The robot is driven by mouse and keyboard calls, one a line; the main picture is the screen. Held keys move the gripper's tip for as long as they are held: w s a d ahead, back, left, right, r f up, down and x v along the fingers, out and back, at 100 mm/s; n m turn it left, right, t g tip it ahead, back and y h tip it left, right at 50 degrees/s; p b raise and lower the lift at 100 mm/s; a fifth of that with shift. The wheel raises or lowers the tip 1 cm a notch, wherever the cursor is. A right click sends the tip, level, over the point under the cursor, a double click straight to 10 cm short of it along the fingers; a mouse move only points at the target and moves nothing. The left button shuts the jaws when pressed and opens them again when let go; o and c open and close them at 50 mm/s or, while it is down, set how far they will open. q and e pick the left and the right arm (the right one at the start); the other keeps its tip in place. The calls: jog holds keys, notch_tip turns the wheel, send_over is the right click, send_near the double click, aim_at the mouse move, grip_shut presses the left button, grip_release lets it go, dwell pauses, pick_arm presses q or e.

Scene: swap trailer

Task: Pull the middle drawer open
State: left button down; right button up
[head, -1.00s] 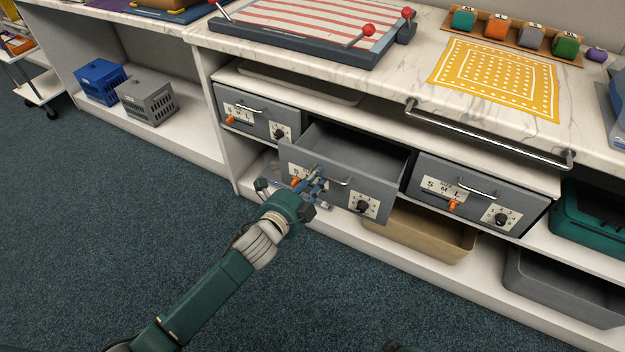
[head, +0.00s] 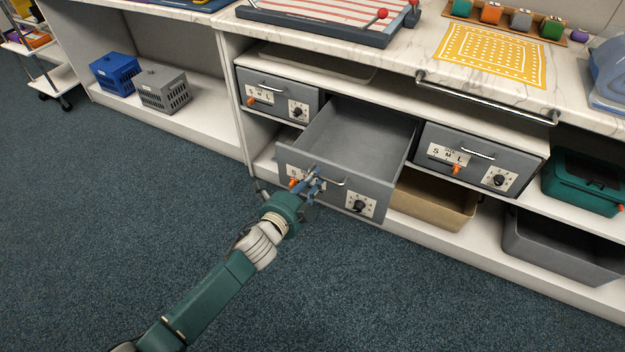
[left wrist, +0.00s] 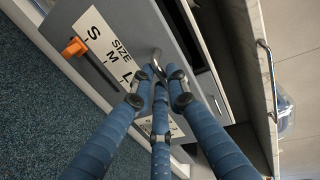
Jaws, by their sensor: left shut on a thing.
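The grey middle drawer (head: 336,189) stands pulled well out of the unit, and its inside looks empty. Its front carries a metal bar handle (head: 334,183), a size label with an orange slider and a black dial. My left gripper (head: 314,183) is shut on the left part of that handle. In the left wrist view the blue fingers (left wrist: 162,88) close around the handle (left wrist: 157,62), beside the size label (left wrist: 105,45) and the orange slider. Their tips partly hide the handle. My right gripper is not in view.
Shut grey drawers stand at the left (head: 277,95) and right (head: 477,158) of it. A tan bin (head: 433,200), a grey bin (head: 560,248) and a teal case (head: 582,185) sit on shelves at the right. The carpet (head: 120,220) in front is clear.

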pick_arm(q)
jog(key=shift+w, duration=0.1)
jog(key=c, duration=1.7)
grip_release()
jog(key=v, duration=1.2)
